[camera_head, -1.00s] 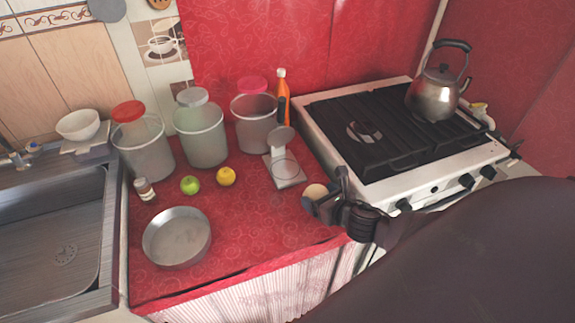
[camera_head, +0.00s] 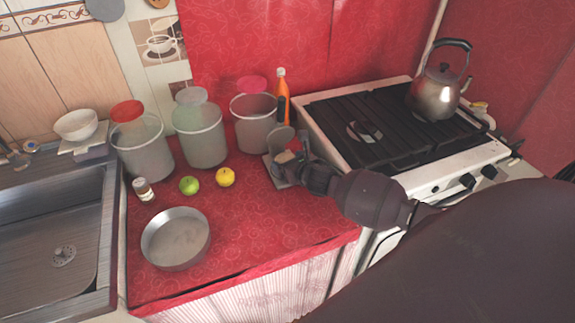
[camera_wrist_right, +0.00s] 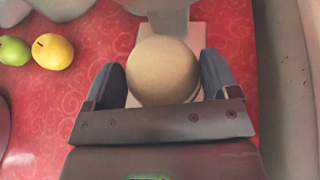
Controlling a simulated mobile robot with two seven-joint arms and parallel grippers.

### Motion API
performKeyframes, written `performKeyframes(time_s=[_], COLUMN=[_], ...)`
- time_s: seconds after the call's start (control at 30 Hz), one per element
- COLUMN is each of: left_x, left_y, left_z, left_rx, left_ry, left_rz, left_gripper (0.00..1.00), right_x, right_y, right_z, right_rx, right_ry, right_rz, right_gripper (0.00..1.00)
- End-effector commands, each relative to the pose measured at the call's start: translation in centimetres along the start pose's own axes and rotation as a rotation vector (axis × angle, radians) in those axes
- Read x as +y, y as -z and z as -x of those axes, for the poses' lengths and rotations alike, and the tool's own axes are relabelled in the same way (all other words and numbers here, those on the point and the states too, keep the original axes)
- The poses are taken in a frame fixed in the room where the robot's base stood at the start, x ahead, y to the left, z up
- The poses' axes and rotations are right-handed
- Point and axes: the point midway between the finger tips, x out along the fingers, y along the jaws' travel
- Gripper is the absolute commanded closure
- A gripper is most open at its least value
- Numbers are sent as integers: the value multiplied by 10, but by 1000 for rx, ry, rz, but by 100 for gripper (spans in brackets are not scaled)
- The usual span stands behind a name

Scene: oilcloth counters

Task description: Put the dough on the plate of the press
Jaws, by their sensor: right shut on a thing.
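The dough (camera_wrist_right: 163,72) is a round beige ball between the fingers of my right gripper (camera_wrist_right: 163,85), which is shut on it. In the head view my right gripper (camera_head: 296,166) is over the press (camera_head: 281,137), and the dough (camera_head: 286,156) shows only in part beside it. The press has a grey round lid raised at the back and a pale base. In the right wrist view the press base (camera_wrist_right: 200,36) lies beneath and beyond the dough. The dough hides the press plate, so I cannot tell whether they touch. My left gripper is not in view.
A green apple (camera_head: 189,185) and a yellow apple (camera_head: 226,176) lie left of the press. A round metal pan (camera_head: 176,238) is nearer the front. Several canisters and an orange bottle (camera_head: 282,95) stand behind. The stove (camera_head: 420,165) with a kettle (camera_head: 437,92) is at right.

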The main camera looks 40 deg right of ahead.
Motion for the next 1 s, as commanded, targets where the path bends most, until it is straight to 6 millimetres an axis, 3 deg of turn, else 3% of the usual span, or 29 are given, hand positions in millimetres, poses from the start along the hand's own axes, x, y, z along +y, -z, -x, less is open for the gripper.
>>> performKeyframes(time_s=[0.07,0.2,0.63,0.67,0.73,0.77,1.0], left_x=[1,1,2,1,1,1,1], left_y=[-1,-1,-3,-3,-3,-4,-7], left_z=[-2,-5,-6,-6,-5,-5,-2], left_rx=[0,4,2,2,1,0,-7], left_ry=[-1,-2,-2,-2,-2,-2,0], left_rz=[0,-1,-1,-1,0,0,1], left_gripper=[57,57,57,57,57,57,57], right_x=[1,1,0,0,0,0,0], right_y=[1,12,15,15,15,15,14], right_z=[-10,-12,-13,-13,-13,-13,-12], right_rx=[2,2,1,1,1,1,1], right_ry=[0,0,0,0,0,0,0], right_rz=[-4,-4,0,-1,-1,-1,-1], right_gripper=[47,47,47,15,4,0,0])
